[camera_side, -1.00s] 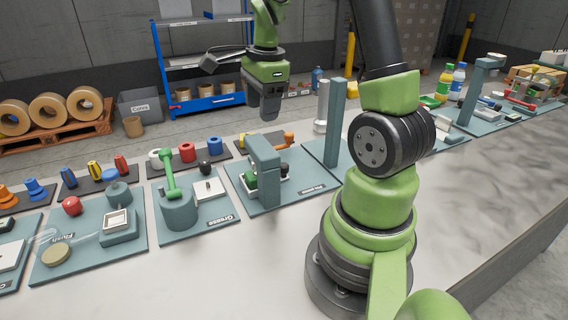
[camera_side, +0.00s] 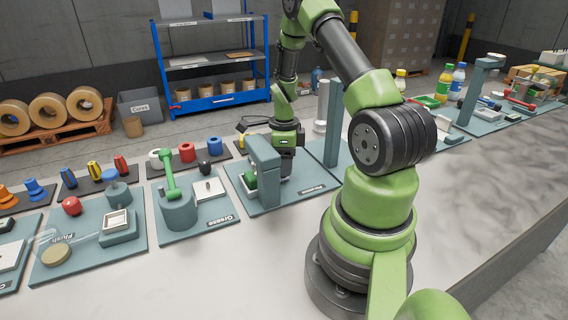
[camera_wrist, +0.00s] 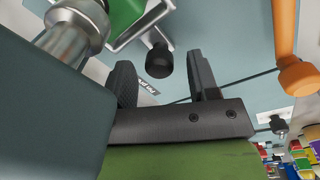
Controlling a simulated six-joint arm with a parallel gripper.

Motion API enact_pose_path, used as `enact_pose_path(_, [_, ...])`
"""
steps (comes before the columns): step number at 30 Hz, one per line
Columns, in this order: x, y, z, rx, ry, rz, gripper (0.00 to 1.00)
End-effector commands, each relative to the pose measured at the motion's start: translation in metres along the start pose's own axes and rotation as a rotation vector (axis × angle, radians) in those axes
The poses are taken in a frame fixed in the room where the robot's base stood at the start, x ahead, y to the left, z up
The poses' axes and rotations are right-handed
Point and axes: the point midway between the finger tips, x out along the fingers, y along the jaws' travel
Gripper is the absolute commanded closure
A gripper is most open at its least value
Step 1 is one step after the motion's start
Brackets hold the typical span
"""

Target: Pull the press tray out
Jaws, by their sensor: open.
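The press (camera_side: 264,166) is a teal upright frame on a teal board, with a green block (camera_side: 250,179) low inside it. In the wrist view the press tray (camera_wrist: 149,20) shows as a pale rim around the green block, with a black round knob (camera_wrist: 159,61) on its near side. My gripper (camera_wrist: 161,64) is open, one dark finger on each side of the knob's line. I cannot tell whether the knob is fully between the fingertips. In the side view my gripper (camera_side: 288,164) is low beside the press, partly hidden behind its frame.
An orange handle (camera_wrist: 286,40) stands at the right of the wrist view. The press's metal shaft (camera_wrist: 72,25) and its teal frame (camera_wrist: 45,110) fill the left, close to my gripper. The grease station (camera_side: 178,208) stands left of the press in the side view.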

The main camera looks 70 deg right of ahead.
Motion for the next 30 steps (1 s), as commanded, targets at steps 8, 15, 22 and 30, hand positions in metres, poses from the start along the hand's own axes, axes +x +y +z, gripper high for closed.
enact_pose_path(8, [0.008,0.0,0.0,-0.001,0.0,-0.001,0.45])
enact_pose_path(15, [0.008,0.0,0.0,-0.002,0.0,-0.001,0.75])
enact_pose_path(22, [0.007,-0.001,-0.001,-0.001,0.0,-0.001,1.0])
enact_pose_path(30, [0.006,-0.019,-0.035,0.003,0.0,-0.003,1.0])
